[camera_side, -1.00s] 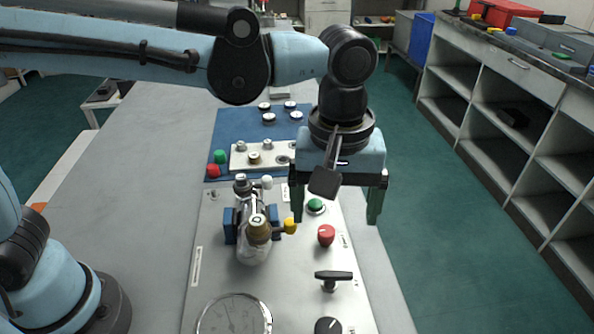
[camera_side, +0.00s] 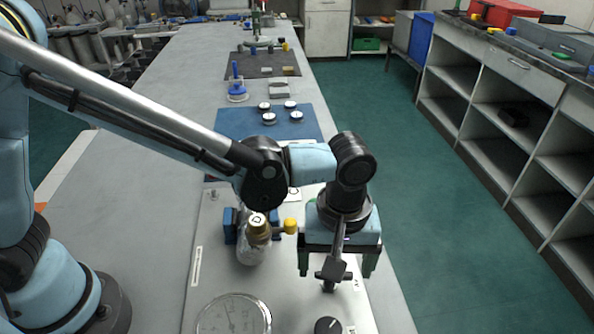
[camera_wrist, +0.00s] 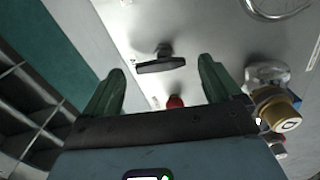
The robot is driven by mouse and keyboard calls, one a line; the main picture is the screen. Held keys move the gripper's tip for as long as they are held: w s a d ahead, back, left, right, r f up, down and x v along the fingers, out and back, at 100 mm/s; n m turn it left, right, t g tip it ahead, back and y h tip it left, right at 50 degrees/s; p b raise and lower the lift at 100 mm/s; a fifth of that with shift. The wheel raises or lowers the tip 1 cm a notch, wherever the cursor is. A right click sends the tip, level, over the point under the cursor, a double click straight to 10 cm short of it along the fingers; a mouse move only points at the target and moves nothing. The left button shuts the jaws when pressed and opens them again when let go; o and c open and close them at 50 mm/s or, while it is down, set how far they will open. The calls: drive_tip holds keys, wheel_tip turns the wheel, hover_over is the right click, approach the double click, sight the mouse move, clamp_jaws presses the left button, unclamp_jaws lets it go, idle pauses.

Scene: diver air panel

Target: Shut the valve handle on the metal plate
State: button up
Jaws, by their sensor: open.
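The black T-shaped valve handle (camera_side: 328,287) stands on a short stem on the light metal plate (camera_side: 213,268). In the wrist view the handle (camera_wrist: 160,65) lies crosswise, just beyond and between the fingertips. My gripper (camera_side: 336,268) is open and empty, pointing down above the handle, with one green finger to each side. The fingers also show in the wrist view (camera_wrist: 161,72). I cannot tell whether they touch the handle.
A red knob (camera_wrist: 175,101) sits near the handle. A round gauge (camera_side: 233,316) and a black dial (camera_side: 327,326) are at the plate's near end. A brass-topped clear bottle (camera_side: 256,240) and a yellow knob (camera_side: 290,226) stand left of my gripper. A blue mat (camera_side: 235,122) lies behind.

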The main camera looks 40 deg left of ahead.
drive_tip(key=shift+f, duration=0.6)
drive_tip(key=shift+c, duration=0.4)
drive_tip(key=c, duration=1)
